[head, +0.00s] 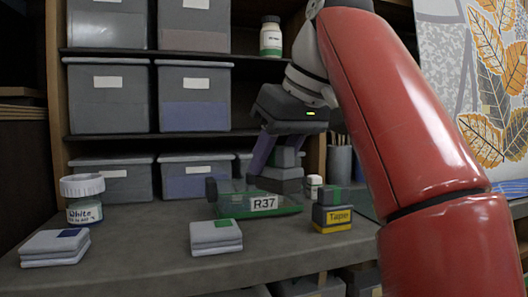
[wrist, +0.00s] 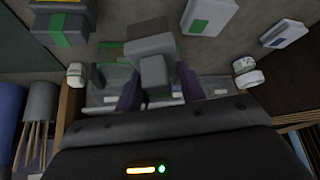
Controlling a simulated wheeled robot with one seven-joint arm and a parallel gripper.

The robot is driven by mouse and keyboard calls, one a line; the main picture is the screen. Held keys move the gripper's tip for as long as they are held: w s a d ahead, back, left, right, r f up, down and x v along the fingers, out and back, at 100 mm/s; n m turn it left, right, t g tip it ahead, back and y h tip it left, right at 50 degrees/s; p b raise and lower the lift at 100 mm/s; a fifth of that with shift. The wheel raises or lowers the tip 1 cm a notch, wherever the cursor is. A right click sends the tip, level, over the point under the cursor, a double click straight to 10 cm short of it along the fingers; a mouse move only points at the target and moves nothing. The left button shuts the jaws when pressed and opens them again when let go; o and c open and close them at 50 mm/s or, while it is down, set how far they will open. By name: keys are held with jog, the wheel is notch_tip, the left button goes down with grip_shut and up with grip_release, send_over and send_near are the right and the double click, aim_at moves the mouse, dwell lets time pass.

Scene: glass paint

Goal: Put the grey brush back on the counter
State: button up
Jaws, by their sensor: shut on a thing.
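My gripper (head: 277,172) points down and is shut on a grey, block-shaped brush (head: 284,156) with a darker lower part. In the wrist view the brush (wrist: 151,47) sits between the two purple-grey fingers of my gripper (wrist: 157,88). The brush is at the green see-through tray (head: 285,205) labelled R37, over its back right part. I cannot tell whether its underside touches the tray. The grey counter (head: 170,215) lies under the tray.
A yellow-labelled block stack (head: 332,215) and a small white jar (head: 314,187) stand right of the tray. Folded cloths with a green patch (head: 216,237) and a blue patch (head: 56,246) lie in front and left. A White jar (head: 83,199) and shelf bins (head: 195,97) stand behind. Counter between the cloths is clear.

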aim_at(275, 190)
jog(key=shift+s+f, duration=0.2)
jog(key=shift+f, duration=0.45)
notch_tip(275, 190, down, 4)
jog(key=shift+b, duration=0.35)
jog(key=shift+w+f+b, duration=0.1)
jog(key=shift+f+b, duration=0.25)
jog(key=shift+f, duration=0.35)
jog(key=shift+f+b, duration=0.4)
jog(key=shift+f, duration=0.1)
jog(key=o, duration=1)
jog(key=shift+o, duration=0.2)
